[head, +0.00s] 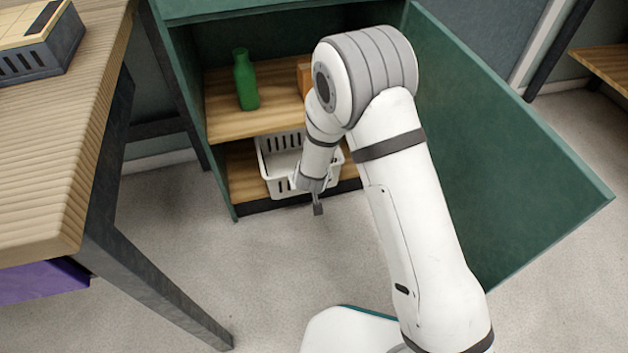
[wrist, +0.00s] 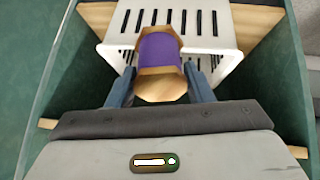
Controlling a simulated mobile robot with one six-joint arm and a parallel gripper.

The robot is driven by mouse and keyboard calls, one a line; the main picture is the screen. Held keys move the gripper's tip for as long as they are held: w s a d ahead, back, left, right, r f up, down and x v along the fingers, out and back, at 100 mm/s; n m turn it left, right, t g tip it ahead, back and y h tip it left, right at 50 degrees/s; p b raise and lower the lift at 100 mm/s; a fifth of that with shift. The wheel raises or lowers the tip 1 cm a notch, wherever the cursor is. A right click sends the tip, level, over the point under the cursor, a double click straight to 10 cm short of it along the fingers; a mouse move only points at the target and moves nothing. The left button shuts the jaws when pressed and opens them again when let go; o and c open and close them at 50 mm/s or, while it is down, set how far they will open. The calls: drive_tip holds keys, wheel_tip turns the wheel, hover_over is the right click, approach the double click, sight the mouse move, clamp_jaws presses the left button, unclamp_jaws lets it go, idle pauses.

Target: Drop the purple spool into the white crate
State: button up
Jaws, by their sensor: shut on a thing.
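The purple spool (wrist: 159,50) has wooden flanges and sits between the two fingers of my gripper (wrist: 161,84) in the wrist view. The gripper is shut on it. The white crate (wrist: 222,42) has slotted walls and lies behind the spool in that view; the spool overlaps the crate's near part. In the head view the crate (head: 275,187) stands on the lower shelf of the green cabinet. My gripper (head: 318,207) shows at the crate's front right there, and the spool cannot be made out. My arm covers part of the crate.
The green cabinet's door (head: 510,150) stands open on the right. A green bottle (head: 246,82) and a partly hidden orange-brown thing (head: 304,78) stand on the shelf above the crate. A wooden table (head: 60,130) is at the left.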

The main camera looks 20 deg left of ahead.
drive_tip(key=w, duration=0.1)
drive_tip(key=w+a+f, duration=0.1)
drive_tip(key=w+a, duration=0.1)
drive_tip(key=shift+w+f, duration=0.15)
drive_tip(key=shift+f, duration=0.1)
drive_tip(key=w+a+p, duration=0.5)
drive_tip(key=w+p, duration=0.3)
drive_tip(key=p, duration=0.3)
drive_tip(key=shift+w+a, duration=0.25)
drive_tip(key=shift+w, duration=0.05)
drive_tip(key=o, duration=1.1)
drive_tip(key=shift+c, duration=0.2)
drive_tip(key=shift+s+d+r+b, duration=0.3)
drive_tip(key=shift+s+d, duration=0.1)
drive_tip(key=shift+s, duration=0.2)
drive_tip(key=shift+s+d+r+b, duration=0.2)
drive_tip(key=shift+s+d+b, duration=0.15)
drive_tip(key=shift+s, duration=0.25)
